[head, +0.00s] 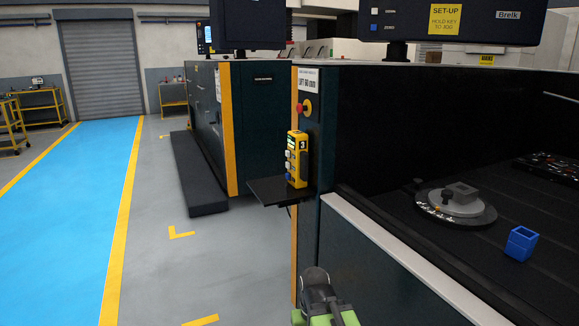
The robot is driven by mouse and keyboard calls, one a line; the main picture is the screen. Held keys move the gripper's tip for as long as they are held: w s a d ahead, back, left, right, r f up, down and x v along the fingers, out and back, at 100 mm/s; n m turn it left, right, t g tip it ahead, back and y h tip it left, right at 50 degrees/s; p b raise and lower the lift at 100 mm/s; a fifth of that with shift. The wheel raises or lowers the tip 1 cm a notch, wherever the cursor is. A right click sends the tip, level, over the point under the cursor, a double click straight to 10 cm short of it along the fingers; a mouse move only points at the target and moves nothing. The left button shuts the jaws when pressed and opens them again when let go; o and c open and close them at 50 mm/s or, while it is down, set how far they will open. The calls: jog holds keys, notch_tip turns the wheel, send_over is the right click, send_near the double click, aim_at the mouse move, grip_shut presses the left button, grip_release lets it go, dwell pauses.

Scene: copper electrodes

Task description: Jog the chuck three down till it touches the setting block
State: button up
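A yellow hand pendant (297,158) marked 3, with a small screen and several buttons, stands upright on a small black shelf (268,190) at the machine's corner. No chuck can be clearly made out. My gripper (322,314) shows only in part at the bottom edge, grey and green, below and apart from the pendant. Its fingertips are not clear.
A red stop button (299,108) sits above the pendant. A blue open box (521,243) stands on the dark machine bed. A light-topped front wall (400,255) edges the bed. The grey floor and blue walkway (75,210) at left are clear.

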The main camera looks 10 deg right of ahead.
grip_shut()
dwell(1.2)
